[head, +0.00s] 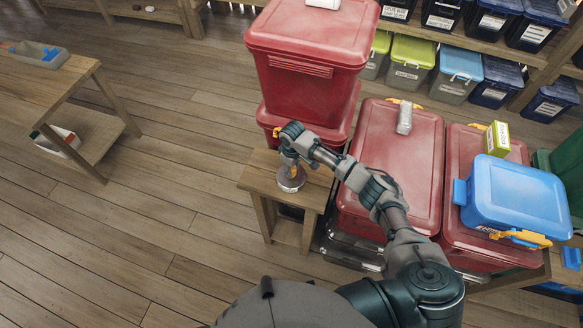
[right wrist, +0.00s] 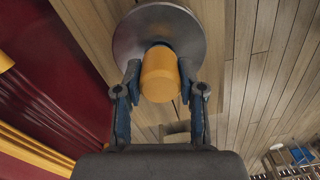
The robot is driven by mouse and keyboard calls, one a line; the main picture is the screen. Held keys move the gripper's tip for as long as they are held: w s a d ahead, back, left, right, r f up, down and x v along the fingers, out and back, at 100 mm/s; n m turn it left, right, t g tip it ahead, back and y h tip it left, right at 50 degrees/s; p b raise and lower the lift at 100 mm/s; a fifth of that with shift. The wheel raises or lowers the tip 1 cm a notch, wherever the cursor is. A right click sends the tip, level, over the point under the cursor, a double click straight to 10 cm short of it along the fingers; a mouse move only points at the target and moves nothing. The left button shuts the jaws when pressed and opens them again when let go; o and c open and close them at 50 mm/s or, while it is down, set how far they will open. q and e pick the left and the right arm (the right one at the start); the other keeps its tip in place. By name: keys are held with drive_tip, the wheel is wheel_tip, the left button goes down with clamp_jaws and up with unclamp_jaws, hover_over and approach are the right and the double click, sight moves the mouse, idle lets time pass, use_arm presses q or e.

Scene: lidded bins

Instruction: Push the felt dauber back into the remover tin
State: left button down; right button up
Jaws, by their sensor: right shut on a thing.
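The remover tin (head: 291,181) is a short, round grey tin standing on a small wooden table. In the right wrist view its round grey metal top (right wrist: 195,38) lies just beyond my fingertips. The felt dauber (right wrist: 160,76) shows as an orange-yellow cylindrical grip. My right gripper (head: 289,160) points down over the tin, and its two blue fingers (right wrist: 160,88) are shut on the dauber's grip from both sides. The grip overlaps the tin's top in that view. The felt end is hidden, and I cannot tell how deep it sits. My left gripper is not in view.
Stacked red lidded bins (head: 308,36) stand right behind the small table (head: 262,182). More red bins (head: 392,140), with a blue bin (head: 516,197) on top, stand to the right under my arm.

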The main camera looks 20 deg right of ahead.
drive_tip(key=shift+f, duration=0.65)
drive_tip(key=o, duration=1.2)
drive_tip(key=shift+o, duration=0.2)
drive_tip(key=shift+r, duration=0.25)
wheel_tip(320, 180, up, 11)
drive_tip(key=shift+r, duration=0.15)
